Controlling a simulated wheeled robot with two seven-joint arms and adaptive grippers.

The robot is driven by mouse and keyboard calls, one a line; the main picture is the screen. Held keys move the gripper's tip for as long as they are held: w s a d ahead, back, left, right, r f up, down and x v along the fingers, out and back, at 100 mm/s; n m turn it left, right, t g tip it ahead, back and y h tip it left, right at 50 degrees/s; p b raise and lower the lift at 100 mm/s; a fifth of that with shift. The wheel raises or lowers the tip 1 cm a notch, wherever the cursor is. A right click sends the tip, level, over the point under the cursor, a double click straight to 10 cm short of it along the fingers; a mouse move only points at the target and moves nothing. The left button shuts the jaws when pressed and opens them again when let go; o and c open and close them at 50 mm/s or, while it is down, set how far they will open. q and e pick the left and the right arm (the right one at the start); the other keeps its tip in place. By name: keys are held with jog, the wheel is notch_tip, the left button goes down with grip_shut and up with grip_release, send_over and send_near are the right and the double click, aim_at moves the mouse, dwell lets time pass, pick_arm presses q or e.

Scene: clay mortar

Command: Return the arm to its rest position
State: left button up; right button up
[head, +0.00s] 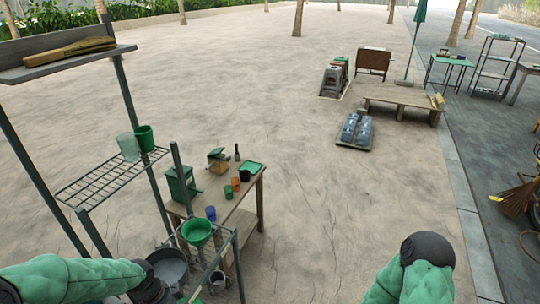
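My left arm (70,278), in green covering, comes in at the bottom left. It ends in view at a dark joint (150,282) near the metal rack. My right arm (412,284), also green, rises from the bottom edge right of the middle and bends at a dark round joint (427,250). No fingers of either gripper show in the head view, so I cannot see whether they hold anything.
A metal rack (110,178) with green cups stands close on the left. Beside it are a dark bowl (168,266), a green funnel (196,231) and a wooden table (245,190) with small pots. Open ground (320,210) lies ahead. A low wooden bench (400,97) stands farther off.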

pick_arm(q)
jog(key=s+d+f+n+h, duration=0.1)
jog(key=s+d+f+n, duration=0.2)
jog(key=d+f+n, duration=0.3)
jog(key=s+d+f+n, duration=0.3)
jog(key=d+f+n, duration=0.3)
jog(key=f+n, duration=0.1)
jog(key=s+d+f+n+h+b, duration=0.1)
jog(key=s+d+f+n, duration=0.2)
jog(key=d+f+n, duration=0.3)
jog(key=shift+d+f+n+h, duration=0.3)
jog(key=shift+f+n, duration=0.3)
jog(key=shift+n, duration=0.3)
jog(key=shift+s, duration=0.1)
